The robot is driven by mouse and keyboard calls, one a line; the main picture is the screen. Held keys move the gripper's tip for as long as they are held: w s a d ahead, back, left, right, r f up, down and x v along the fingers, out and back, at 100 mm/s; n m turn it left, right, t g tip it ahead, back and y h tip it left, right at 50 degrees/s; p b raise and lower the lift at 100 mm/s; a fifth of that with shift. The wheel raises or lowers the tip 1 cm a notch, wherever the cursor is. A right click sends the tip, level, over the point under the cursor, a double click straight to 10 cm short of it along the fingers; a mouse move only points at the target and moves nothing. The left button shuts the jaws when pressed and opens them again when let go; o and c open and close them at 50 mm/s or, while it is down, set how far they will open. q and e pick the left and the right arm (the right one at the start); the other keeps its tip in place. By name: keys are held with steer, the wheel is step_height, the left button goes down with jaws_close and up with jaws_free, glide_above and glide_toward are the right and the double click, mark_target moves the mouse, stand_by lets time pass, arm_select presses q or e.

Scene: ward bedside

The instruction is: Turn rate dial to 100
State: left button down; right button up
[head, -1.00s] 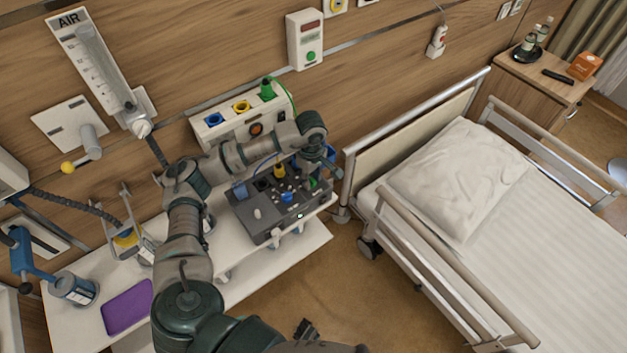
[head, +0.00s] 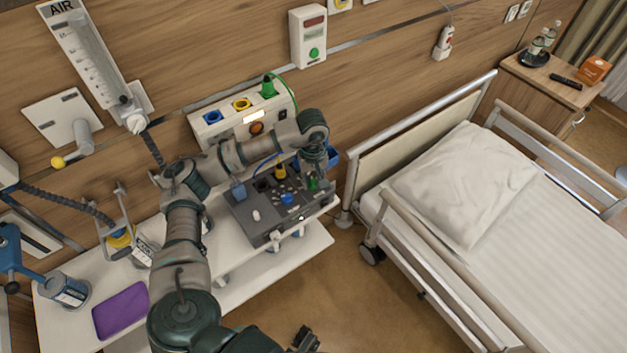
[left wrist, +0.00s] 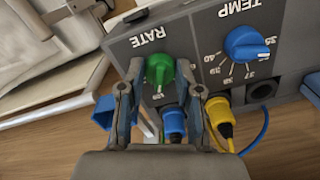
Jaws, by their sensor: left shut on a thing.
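The green RATE dial (left wrist: 160,72) is on the grey console (left wrist: 205,65), beside the blue TEMP dial (left wrist: 247,43). In the left wrist view my left gripper (left wrist: 160,88) has its two fingers on either side of the green dial, closed on it. Most of the rate scale is hidden by the fingers, and I cannot read the dial's setting. In the head view the green dial (head: 312,184) shows at the right part of the console (head: 247,222), with my left gripper (head: 315,168) over it. A dark gripper, my right one (head: 303,339), shows at the bottom edge.
The console stands on a white table (head: 285,262) with a purple pad (head: 120,310). Blue and yellow plugs with cables sit by the dial. A wall panel (head: 207,128) is behind, and the bed (head: 520,250) is to the right.

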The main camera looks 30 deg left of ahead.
mark_target(311, 179)
arm_select(q)
steer(key=shift+w+a, duration=0.1)
steer(key=shift+a, duration=0.05)
steer(key=c, duration=1)
jaws_free()
steer(key=shift+o, duration=1.1)
steer(key=shift+w, duration=0.15)
steer(key=shift+a+f, duration=0.1)
steer(key=shift+a, duration=0.1)
steer(key=shift+r, duration=0.3)
step_height(311, 179, up, 11)
